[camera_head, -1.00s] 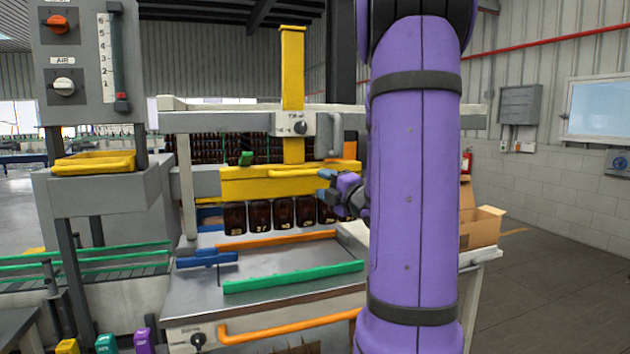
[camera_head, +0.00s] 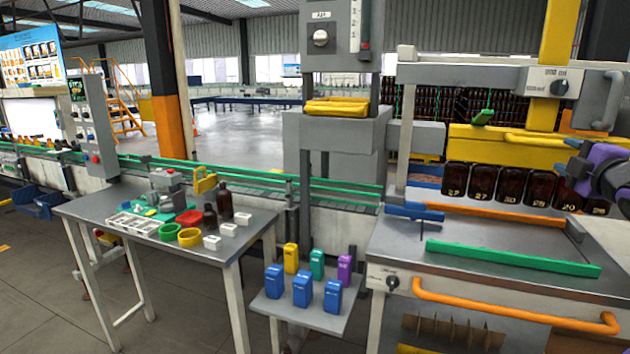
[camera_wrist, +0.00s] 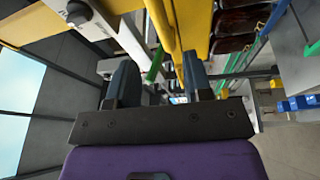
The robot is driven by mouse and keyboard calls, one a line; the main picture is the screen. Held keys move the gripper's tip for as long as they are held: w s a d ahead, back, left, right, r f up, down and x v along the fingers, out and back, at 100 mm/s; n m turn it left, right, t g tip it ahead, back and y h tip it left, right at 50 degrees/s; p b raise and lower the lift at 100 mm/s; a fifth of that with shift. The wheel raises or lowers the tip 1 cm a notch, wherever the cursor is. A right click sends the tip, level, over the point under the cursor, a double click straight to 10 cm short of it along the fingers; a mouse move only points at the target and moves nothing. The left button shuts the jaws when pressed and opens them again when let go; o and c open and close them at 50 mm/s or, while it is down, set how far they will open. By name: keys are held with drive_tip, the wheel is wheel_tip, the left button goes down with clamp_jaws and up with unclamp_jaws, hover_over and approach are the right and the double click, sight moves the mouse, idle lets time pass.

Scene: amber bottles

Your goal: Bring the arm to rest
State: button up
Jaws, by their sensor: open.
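My gripper (camera_wrist: 160,76) shows in the wrist view with its two dark fingers apart and nothing between them. In the head view my purple arm enters at the right edge, with the gripper end near the yellow bar (camera_head: 505,149) of the packing station. A row of amber bottles (camera_head: 511,185) with numbers sits under that bar, just left of and partly behind my arm. Most of my arm is outside the head view.
A grey station table (camera_head: 480,248) carries orange, blue and green rails (camera_head: 510,258). A small shelf with blue, yellow, green and purple boxes (camera_head: 303,288) stands left of it. A side table (camera_head: 110,236) holds amber bottles (camera_head: 225,203) and trays. Floor at lower left is open.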

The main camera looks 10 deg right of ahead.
drive_tip(key=s+a+m+g, duration=0.2)
drive_tip(key=a+m+g, duration=0.65)
drive_tip(key=a, duration=0.65)
drive_tip(key=s+a+f+m+g+y, duration=0.1)
drive_tip(key=s+a+m+g+y, duration=0.1)
drive_tip(key=s+a, duration=0.5)
drive_tip(key=s+a+f+m+g+y, duration=0.2)
drive_tip(key=s+a+m+g, duration=0.1)
drive_tip(key=s+a, duration=0.5)
drive_tip(key=shift+a+f+m, duration=0.3)
drive_tip(key=shift+a+m, duration=0.25)
drive_tip(key=shift+a, duration=0.25)
